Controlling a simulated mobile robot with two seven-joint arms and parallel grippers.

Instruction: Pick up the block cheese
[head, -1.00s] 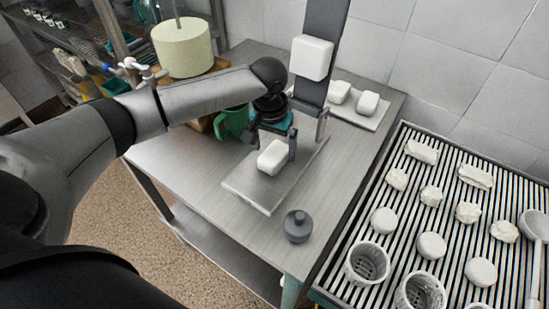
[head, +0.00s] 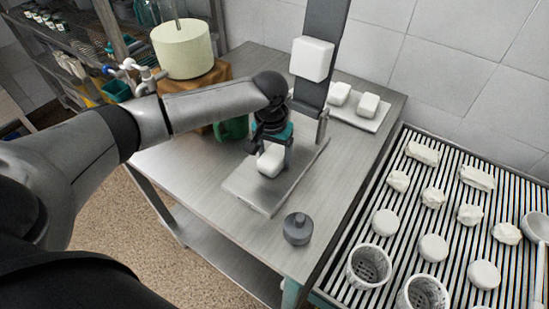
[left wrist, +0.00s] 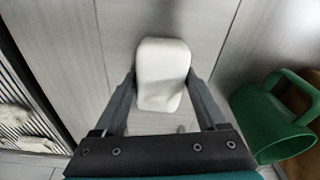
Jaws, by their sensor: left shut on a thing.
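The block cheese (head: 270,161) is a white rounded block on a flat metal plate (head: 250,190) on the steel table. My left gripper (head: 271,152) is over it from above. In the left wrist view the block cheese (left wrist: 162,73) sits between the two fingers of my left gripper (left wrist: 162,85), which are shut on its sides. In the head view the gripper hides part of the block's upper side. I cannot tell whether the block is clear of the plate. My right gripper is not in view.
An upright column with a white block (head: 312,59) rises behind. A slatted rack (head: 455,232) with white cheeses and perforated baskets is at the right.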

